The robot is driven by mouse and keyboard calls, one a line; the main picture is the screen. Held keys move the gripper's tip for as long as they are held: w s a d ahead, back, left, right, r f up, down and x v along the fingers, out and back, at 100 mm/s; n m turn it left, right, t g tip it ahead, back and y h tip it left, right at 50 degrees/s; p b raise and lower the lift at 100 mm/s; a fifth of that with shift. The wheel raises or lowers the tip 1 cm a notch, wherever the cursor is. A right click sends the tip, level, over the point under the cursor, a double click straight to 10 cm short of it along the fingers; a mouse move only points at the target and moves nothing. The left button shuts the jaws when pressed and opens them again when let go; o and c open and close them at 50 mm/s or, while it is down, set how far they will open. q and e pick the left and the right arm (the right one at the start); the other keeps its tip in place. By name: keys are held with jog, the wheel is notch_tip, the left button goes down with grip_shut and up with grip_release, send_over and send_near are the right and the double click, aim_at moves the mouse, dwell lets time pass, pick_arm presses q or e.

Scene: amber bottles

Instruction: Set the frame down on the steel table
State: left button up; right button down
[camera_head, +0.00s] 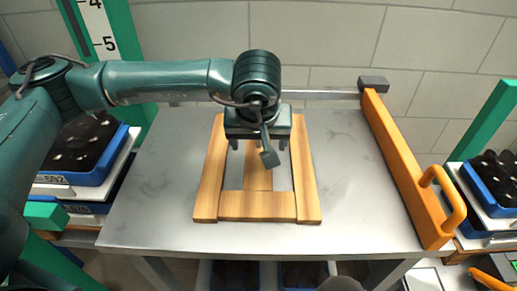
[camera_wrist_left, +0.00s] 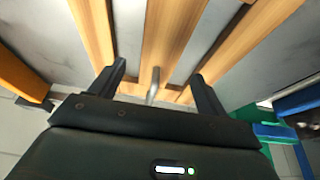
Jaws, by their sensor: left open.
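The wooden frame (camera_head: 258,205) lies flat on the steel table (camera_head: 350,215), near its middle. It has two long side rails, a centre slat and a front cross board. My left gripper (camera_head: 258,148) is above the far part of the frame, pointing down. In the left wrist view the open fingers (camera_wrist_left: 158,88) stand on either side of the centre slat (camera_wrist_left: 172,45), with a small metal peg or handle between them. The far end of the frame is hidden by my left gripper. My right gripper is not in view.
An orange bar with a handle (camera_head: 405,165) runs along the table's right edge. Blue trays of dark bottles stand at the left (camera_head: 85,160) and right (camera_head: 490,190). A tiled wall (camera_head: 330,40) is behind. The table top is clear on both sides of the frame.

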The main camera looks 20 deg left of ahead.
pick_arm(q)
jog(key=v, duration=0.7)
jog(key=shift+s, duration=0.15)
